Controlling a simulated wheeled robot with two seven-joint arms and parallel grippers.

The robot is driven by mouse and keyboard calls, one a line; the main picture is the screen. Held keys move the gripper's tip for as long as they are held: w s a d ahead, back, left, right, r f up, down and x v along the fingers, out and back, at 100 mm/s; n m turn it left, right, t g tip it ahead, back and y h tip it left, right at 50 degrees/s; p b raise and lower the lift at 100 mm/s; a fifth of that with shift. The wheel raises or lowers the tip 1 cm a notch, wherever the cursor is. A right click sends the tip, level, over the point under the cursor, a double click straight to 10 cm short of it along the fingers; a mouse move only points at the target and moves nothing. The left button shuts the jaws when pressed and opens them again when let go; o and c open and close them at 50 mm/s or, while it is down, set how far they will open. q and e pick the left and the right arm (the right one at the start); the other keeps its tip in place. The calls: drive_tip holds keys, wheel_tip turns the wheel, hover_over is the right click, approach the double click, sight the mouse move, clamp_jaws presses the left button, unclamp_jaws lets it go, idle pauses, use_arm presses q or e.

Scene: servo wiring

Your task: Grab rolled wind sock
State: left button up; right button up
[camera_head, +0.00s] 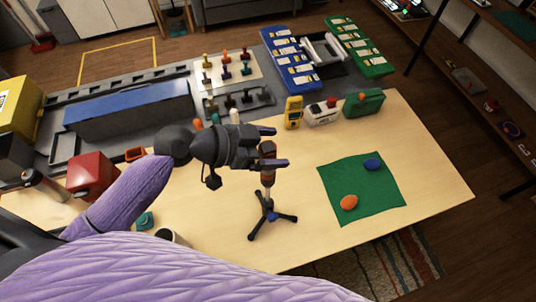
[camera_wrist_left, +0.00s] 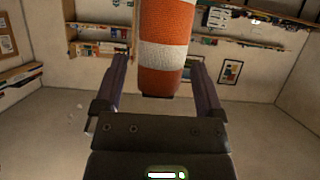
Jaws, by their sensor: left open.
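The rolled wind sock (camera_wrist_left: 165,48) is orange with white bands and shows large between the fingers in the left wrist view. In the head view, the wind sock (camera_head: 267,174) stands upright above a small black tripod (camera_head: 270,217) with a blue part at its centre. My left gripper (camera_head: 277,147) is level with the sock's upper part, with one finger on either side of it. The fingers are open, and the left wrist view shows a gap between the sock and each finger of the gripper (camera_wrist_left: 159,75). The gripper partly hides the sock in the head view.
A green mat (camera_head: 370,192) with an orange and a blue oval piece lies right of the tripod. A yellow meter (camera_head: 293,112), a white device (camera_head: 321,113) and a green case (camera_head: 364,103) stand behind. A red box (camera_head: 91,175) is at left. The table front right is clear.

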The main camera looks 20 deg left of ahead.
use_arm(q)
drive_tip(key=shift+w+d+f, duration=0.15)
drive_tip(key=shift+d+f, duration=0.1)
drive_tip(key=shift+d, duration=0.3)
drive_tip(key=shift+a, duration=0.1)
drive_tip(key=shift+c, duration=0.7)
clamp_jaws()
